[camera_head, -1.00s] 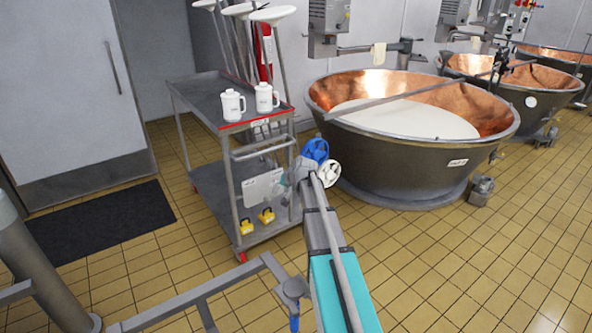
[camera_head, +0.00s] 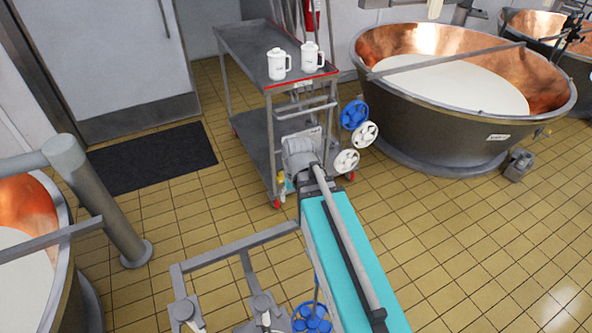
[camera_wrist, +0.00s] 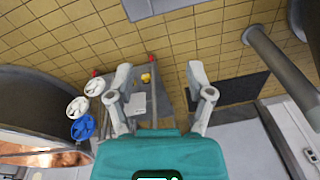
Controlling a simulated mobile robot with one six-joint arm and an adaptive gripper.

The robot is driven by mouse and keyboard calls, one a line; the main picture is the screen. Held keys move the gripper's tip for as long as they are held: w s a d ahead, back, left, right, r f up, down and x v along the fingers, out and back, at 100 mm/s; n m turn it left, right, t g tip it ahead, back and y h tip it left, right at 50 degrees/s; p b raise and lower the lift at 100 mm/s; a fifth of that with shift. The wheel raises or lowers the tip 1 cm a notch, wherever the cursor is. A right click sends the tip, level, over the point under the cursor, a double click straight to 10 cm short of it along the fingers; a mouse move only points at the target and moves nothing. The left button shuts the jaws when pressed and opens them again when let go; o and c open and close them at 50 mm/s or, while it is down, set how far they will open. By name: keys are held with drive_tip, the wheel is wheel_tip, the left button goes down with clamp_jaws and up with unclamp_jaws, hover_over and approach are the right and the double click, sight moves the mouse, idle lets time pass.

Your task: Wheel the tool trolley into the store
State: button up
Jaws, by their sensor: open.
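The grey tool trolley (camera_head: 243,42) stands upright on the tiled floor in the head view, with a red front edge, a handle bar (camera_head: 307,112) and red casters. Two white jugs (camera_head: 277,66) stand on its top shelf. My gripper (camera_head: 298,148) is in front of the trolley's near end, below the handle bar in the picture; its fingers are hard to make out there. In the wrist view my gripper (camera_wrist: 160,72) is open, with the trolley's lower part (camera_wrist: 166,97) and a yellow item (camera_wrist: 146,78) showing between the fingers. I cannot tell whether it touches the trolley.
A grey door (camera_head: 110,45) and a black mat (camera_head: 155,160) are left of the trolley. A copper vat (camera_head: 440,125) stands close on its right, with blue and white handwheels (camera_head: 353,114) between. Another vat (camera_head: 30,215) and a grey post (camera_head: 100,200) are at left.

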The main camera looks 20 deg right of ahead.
drive_tip(key=shift+n+g+h, duration=0.3)
drive_tip(key=shift+g, duration=0.1)
drive_tip(key=s, duration=0.1)
drive_tip(key=s+a+r+p, duration=0.1)
drive_tip(key=s, duration=0.1)
drive_tip(key=s+r, duration=0.1)
drive_tip(key=shift+s+a, duration=0.15)
drive_tip(key=shift+a, duration=0.05)
